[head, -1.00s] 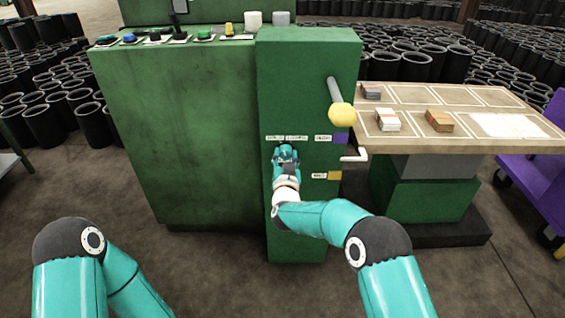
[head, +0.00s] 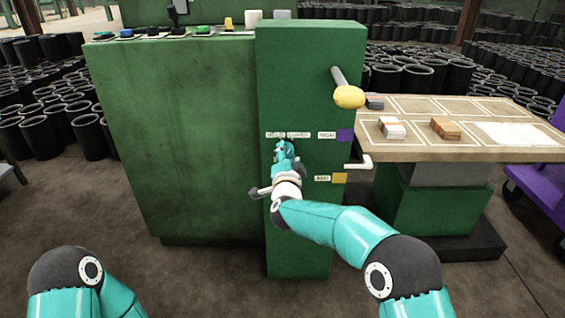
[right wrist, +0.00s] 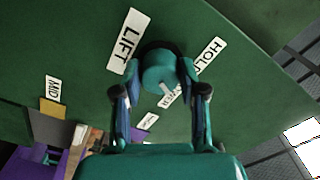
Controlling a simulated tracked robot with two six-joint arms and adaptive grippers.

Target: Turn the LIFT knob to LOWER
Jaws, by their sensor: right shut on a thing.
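The LIFT knob (right wrist: 158,68) is a round teal knob on the green cabinet face, seen in the right wrist view. A white mark on it points towards the partly hidden LOWER label (right wrist: 175,96). The LIFT label (right wrist: 129,40) is on its left and the HOLD label (right wrist: 212,55) on its right. My right gripper (right wrist: 158,74) is shut on the knob, one finger on each side. In the head view my right gripper (head: 284,152) is at the cabinet face just below the labels and hides the knob. My left gripper is out of view.
The green cabinet (head: 305,80) carries a lever with a yellow ball (head: 349,97) and a white crank handle (head: 358,162) right of my right gripper. A table (head: 460,150) with small stacks stands to the right. Black sleeves (head: 95,130) fill the floor behind.

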